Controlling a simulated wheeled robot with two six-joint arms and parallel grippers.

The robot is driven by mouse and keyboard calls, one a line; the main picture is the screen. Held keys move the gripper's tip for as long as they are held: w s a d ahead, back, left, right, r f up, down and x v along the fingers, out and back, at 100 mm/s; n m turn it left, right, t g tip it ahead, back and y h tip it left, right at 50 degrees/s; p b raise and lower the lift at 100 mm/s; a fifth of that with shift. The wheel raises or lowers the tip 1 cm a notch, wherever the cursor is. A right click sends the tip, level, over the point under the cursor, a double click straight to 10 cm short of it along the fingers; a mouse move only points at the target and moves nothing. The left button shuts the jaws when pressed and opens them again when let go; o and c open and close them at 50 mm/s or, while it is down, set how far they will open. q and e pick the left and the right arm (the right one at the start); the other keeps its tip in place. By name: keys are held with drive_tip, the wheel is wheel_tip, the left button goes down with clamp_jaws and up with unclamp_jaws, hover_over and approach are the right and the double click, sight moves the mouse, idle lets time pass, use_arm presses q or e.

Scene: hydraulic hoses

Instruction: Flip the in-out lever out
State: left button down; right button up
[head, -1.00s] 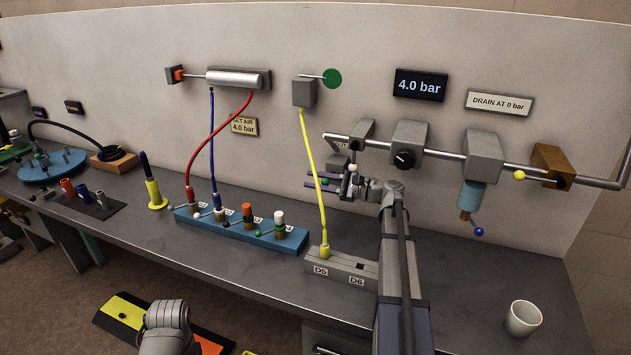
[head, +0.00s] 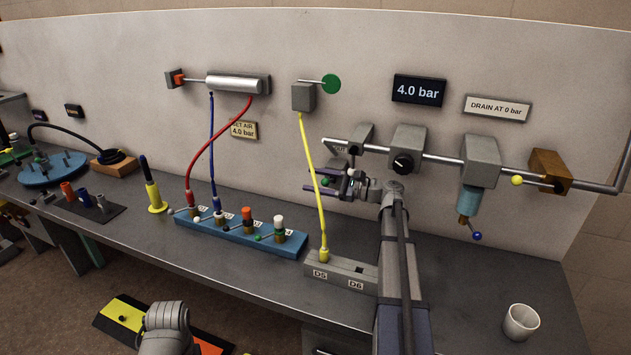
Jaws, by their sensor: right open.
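My right gripper (head: 316,181) is open, its dark fingers pointing left in front of the left end of the grey pipe line (head: 444,159). I cannot tell whether either ball belongs to the in-out lever. A partly covered label (head: 338,148) sits just above the gripper; its text is too small to read. The gripper and wrist hide whatever is behind them.
The blue manifold (head: 240,237) with several small levers stands to the left. A white cup (head: 521,322) stands at the front right.

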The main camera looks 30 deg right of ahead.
drive_tip(key=v, duration=0.7)
drive_tip(key=shift+s+d, duration=0.3)
use_arm(q)
drive_tip(key=shift+s+f, duration=0.1)
idle(0.4)
